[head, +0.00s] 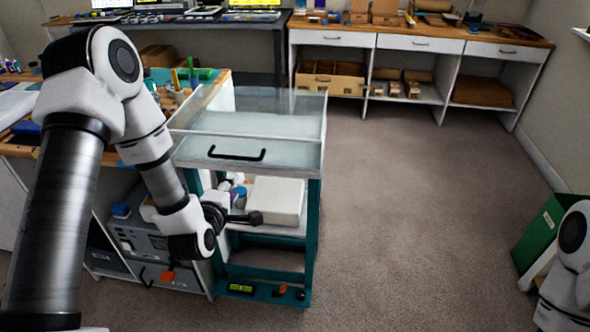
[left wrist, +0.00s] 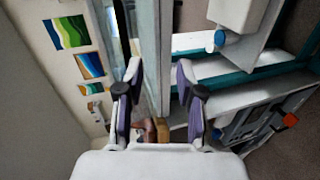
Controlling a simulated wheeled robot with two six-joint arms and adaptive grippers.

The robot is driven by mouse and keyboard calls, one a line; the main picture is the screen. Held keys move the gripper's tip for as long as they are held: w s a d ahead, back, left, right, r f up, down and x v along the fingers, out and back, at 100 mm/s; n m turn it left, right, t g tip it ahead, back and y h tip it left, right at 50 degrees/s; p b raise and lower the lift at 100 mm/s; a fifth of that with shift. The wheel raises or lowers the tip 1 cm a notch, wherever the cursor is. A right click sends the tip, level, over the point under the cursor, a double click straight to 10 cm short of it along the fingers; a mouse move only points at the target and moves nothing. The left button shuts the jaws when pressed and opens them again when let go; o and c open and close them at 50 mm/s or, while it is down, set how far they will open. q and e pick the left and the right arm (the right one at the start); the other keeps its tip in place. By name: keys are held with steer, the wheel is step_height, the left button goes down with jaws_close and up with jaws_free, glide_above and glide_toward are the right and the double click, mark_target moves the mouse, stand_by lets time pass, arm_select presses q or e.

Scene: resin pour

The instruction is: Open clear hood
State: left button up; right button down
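The clear hood (head: 265,125) is a see-through box lid on top of a teal-framed cart. It looks closed. Its black bar handle (head: 237,154) is on the front face. My left gripper (head: 250,217) is in front of the cart, below the handle and apart from it. In the left wrist view the two fingers of my left gripper (left wrist: 160,85) are spread, with nothing held between them. A pale edge of the cart or hood passes behind the gap there. My right arm shows at the lower right of the head view, but its gripper is out of frame.
The cart's shelf (head: 290,236) holds a white box (head: 275,200) and small bottles. A cluttered workbench (head: 20,150) stands close on the left, with grey drawers below. A green box (head: 538,238) is at the right. The carpet (head: 420,190) right of the cart is clear.

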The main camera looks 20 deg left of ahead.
mark_target(236, 158)
arm_select(q)
steer(key=shift+n+t+y, duration=0.3)
steer(key=shift+n+t, duration=0.1)
steer(key=shift+t, duration=0.1)
steer(key=w+a, duration=0.1)
steer(key=w, duration=0.1)
steer(key=w+a+r, duration=0.1)
steer(key=w, duration=0.2)
steer(key=w+r, duration=0.1)
steer(key=w, duration=0.2)
steer(key=shift+w+a+r+p, duration=0.2)
steer(key=shift+a+r+p, duration=0.05)
steer(key=shift+a+p, duration=0.15)
steer(key=shift+w+a+f, duration=0.2)
steer(key=shift+w+a, duration=0.05)
steer(key=shift+d+r, duration=0.15)
jaws_close()
